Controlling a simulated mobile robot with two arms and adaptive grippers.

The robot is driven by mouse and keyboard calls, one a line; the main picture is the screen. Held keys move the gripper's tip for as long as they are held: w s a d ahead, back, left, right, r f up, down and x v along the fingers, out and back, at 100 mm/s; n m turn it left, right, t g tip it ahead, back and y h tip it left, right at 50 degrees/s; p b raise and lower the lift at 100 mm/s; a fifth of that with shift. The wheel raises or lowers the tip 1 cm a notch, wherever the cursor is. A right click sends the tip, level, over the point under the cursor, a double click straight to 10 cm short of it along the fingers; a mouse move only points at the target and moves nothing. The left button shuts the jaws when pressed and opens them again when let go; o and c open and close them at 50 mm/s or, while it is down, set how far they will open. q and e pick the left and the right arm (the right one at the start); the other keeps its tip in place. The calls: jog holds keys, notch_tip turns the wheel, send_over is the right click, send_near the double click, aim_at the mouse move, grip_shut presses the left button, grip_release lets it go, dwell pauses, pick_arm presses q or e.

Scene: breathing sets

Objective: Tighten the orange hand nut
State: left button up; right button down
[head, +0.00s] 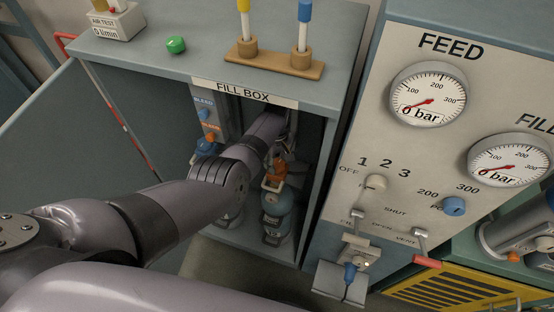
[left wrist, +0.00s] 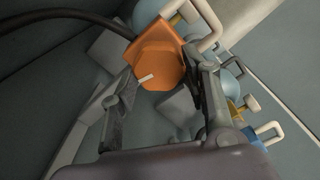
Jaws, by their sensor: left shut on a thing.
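The orange hand nut (head: 276,170) is inside the fill box, at the top of a teal cylinder (head: 276,206). My left arm reaches into the box from the left, and my left gripper (head: 282,156) is at the nut, partly hidden by the arm and shadow. In the left wrist view the orange hand nut (left wrist: 159,66) shows large, with a small white mark on its front. The fingers of my left gripper (left wrist: 162,80) stand on either side of it, shut on it. My right gripper is not in view.
The fill box (head: 318,170) has a side wall close to the right of my gripper. Its open door (head: 75,135) stands at the left. Blue and orange bleed knobs (head: 208,137) are near my arm. The feed panel (head: 350,130) with gauges and levers is at the right.

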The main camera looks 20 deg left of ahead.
pick_arm(q)
jog(key=n, duration=0.3)
jog(key=shift+s+n, duration=0.15)
jog(key=shift+n, duration=0.25)
jog(key=n, duration=0.3)
jog(key=shift+s+n, duration=0.1)
jog(key=shift+n, duration=0.2)
jog(key=n, duration=0.6)
jog(key=shift+s+d+b, duration=0.1)
jog(key=shift+b, duration=0.25)
jog(key=n+b, duration=0.1)
jog(key=n, duration=0.4)
jog(key=shift+d+f+n, duration=0.1)
jog(key=shift+n, duration=0.3)
jog(key=shift+n+b, duration=0.5)
jog(key=shift+n, duration=1.2)
jog(key=o, duration=1.2)
jog(key=shift+c, duration=0.2)
